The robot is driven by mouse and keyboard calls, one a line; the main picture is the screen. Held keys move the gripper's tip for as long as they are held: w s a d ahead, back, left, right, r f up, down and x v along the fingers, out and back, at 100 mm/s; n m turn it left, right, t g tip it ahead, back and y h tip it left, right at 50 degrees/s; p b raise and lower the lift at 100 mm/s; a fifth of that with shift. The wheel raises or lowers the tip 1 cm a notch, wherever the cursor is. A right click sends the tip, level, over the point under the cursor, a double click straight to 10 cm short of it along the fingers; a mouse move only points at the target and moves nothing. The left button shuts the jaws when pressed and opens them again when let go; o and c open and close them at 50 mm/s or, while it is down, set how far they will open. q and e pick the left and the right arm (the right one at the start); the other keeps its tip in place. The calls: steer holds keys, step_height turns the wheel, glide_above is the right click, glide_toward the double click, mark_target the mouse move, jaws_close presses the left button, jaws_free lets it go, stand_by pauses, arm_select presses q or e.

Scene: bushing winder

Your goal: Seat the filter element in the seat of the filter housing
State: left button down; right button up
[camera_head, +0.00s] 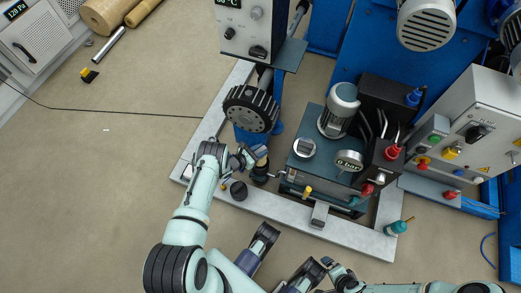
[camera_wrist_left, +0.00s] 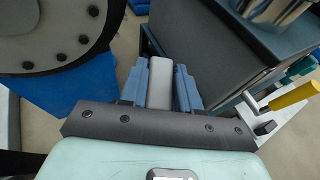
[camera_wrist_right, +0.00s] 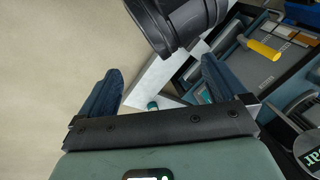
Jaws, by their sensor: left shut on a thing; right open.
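My left gripper (camera_head: 246,157) is shut on a pale grey piece, which I take for the filter element (camera_wrist_left: 160,82); in the left wrist view it stands between the blue fingers. In the head view the gripper and wrist mostly hide it. My right gripper (camera_wrist_right: 160,85) is open and empty, low in the head view.
A large black wheel (camera_head: 251,108) is close above the left gripper. The hydraulic tank (camera_head: 303,168) with motor and gauge stands right. Open floor (camera_head: 90,190) lies left.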

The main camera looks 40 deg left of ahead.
arm_select(q)
steer(key=shift+f+b, duration=0.95)
steer(key=shift+f, duration=0.5)
steer(key=shift+f+b, duration=1)
steer(key=shift+f, duration=0.3)
arm_select(e)
step_height(320, 180, down, 6)
steer(key=d, duration=0.2)
steer(key=shift+s+d, duration=0.2)
steer(key=shift+s, duration=0.05)
arm_select(q)
steer(key=shift+f+b, duration=0.3)
steer(key=shift+f, duration=0.05)
arm_select(e)
steer(key=shift+f, duration=0.25)
arm_select(q)
steer(key=c, duration=0.7)
jaws_free()
steer(key=shift+c, duration=0.2)
